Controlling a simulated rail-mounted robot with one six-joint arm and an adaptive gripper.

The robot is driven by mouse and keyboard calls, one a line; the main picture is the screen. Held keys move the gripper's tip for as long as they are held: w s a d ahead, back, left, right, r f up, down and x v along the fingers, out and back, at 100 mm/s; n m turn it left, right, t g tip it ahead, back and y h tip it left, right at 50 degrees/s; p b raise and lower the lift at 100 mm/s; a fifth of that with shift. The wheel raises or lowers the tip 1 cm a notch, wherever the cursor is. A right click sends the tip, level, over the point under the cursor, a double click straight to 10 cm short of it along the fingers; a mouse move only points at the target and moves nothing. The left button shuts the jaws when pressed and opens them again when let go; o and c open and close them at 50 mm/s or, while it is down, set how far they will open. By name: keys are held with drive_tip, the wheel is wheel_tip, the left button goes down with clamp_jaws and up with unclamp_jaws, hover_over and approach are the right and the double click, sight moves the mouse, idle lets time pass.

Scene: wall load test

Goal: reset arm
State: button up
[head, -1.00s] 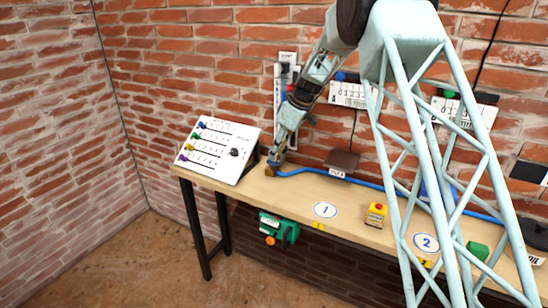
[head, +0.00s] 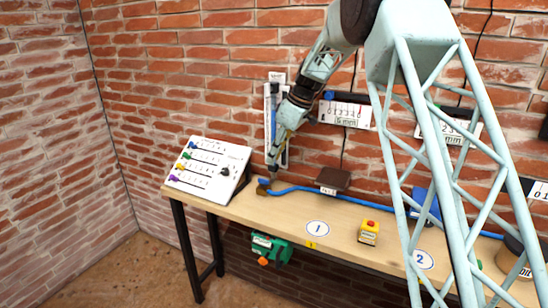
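My arm reaches down from the top of the head view. My gripper (head: 273,164) points down in front of the brick wall, a little above the back left of the workbench (head: 290,204). Its fingers are small and dark here, so I cannot tell whether they are open or shut. Just below it, the end of a blue hose (head: 264,184) lies on the bench and looks apart from the fingers. A white wall plate with a blue vertical bar (head: 273,108) is partly hidden behind the arm.
A slider panel (head: 208,168) stands left of the gripper. A brown block (head: 334,179), a yellow box with a red button (head: 369,232) and an oil can (head: 508,262) are to the right. A green device (head: 270,248) hangs under the bench edge. Wall gauges (head: 345,112) hang behind.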

drive_tip(key=shift+r, duration=0.1)
drive_tip(key=s+d+r+m+h, duration=0.15)
drive_tip(key=s+d+r, duration=0.25)
drive_tip(key=s+r, duration=0.45)
drive_tip(key=s+d+r+m+t, duration=0.1)
drive_tip(key=s+d+r+m, duration=0.3)
drive_tip(key=s, duration=0.8)
drive_tip(key=s+d+r+m, duration=0.1)
drive_tip(key=s+d+r, duration=0.5)
drive_tip(key=s, duration=0.5)
drive_tip(key=s+d+f+m, duration=0.1)
drive_tip(key=s+d+m, duration=0.1)
drive_tip(key=s, duration=1)
drive_tip(key=s+d+f+m+h, duration=0.1)
drive_tip(key=s+d, duration=0.3)
drive_tip(key=s, duration=0.9)
drive_tip(key=s+d+f+m+t+h, duration=0.1)
drive_tip(key=s+d+m, duration=0.2)
drive_tip(key=s, duration=0.9)
drive_tip(key=shift+s+m, duration=0.35)
drive_tip(key=shift+s, duration=0.05)
drive_tip(key=shift+d+f+h, duration=0.1)
drive_tip(key=shift+h, duration=0.15)
